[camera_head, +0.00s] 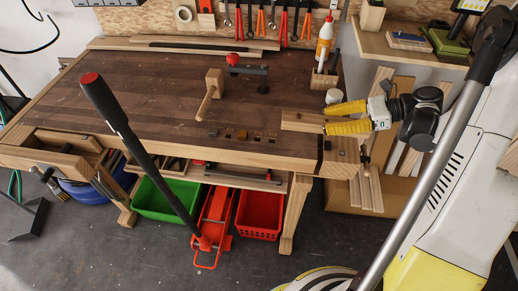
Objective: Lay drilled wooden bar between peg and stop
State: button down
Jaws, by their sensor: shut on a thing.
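My gripper (328,117), with yellow fingers, is over the right end of the workbench (130,85). It is shut on a light wooden bar (302,121), holding its right end while the bar extends left. Any drilled hole is too small to make out. I cannot tell whether the bar touches the bench top. Several small blocks or pegs (242,135) sit in a row near the front edge, left of the bar. I cannot tell which are the peg and stop.
A wooden mallet (213,83) and a clamp with a red knob (233,60) lie mid-bench. A glue bottle (324,40) stands at the back right. A long dark handle (118,115) rises in front of the bench. The bench's left half is mostly clear.

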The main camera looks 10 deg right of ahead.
jog(key=shift+s+f, duration=0.1)
jog(key=shift+f, duration=0.05)
jog(key=b, duration=0.5)
send_over(287, 142)
notch_tip(287, 142, down, 7)
jog(key=shift+a+r, duration=0.1)
jog(key=shift+f+b, duration=0.7)
jog(key=shift+f, duration=1.25)
jog(key=shift+f, duration=0.2)
jog(key=c, duration=1)
grip_release()
jog(key=shift+o, duration=0.2)
jog(key=shift+r, duration=0.2)
